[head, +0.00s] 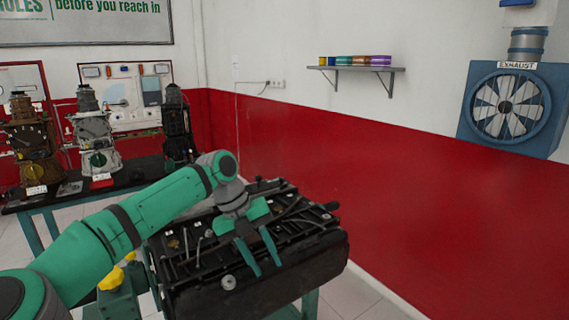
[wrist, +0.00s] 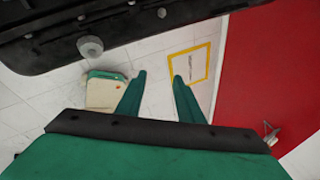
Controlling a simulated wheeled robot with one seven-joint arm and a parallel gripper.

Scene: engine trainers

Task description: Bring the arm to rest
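My arm (head: 150,215) is green with dark bands and reaches from the lower left across the head view. My gripper (head: 262,260) has two green fingers, spread apart and pointing down, over the front right part of a black engine block (head: 300,268). In the wrist view the gripper (wrist: 157,82) is open, with only floor visible between its fingers. The engine block (wrist: 130,32) fills the top left of that view. I cannot tell whether the fingers touch the block.
Engine trainers (head: 92,140) stand on a dark table (head: 60,200) at the left. A red and white wall (head: 420,210) runs behind, with a shelf (head: 360,69) and an exhaust fan (head: 510,105). A yellow-framed floor marking (wrist: 193,64) and a pale green-topped box (wrist: 103,92) show below.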

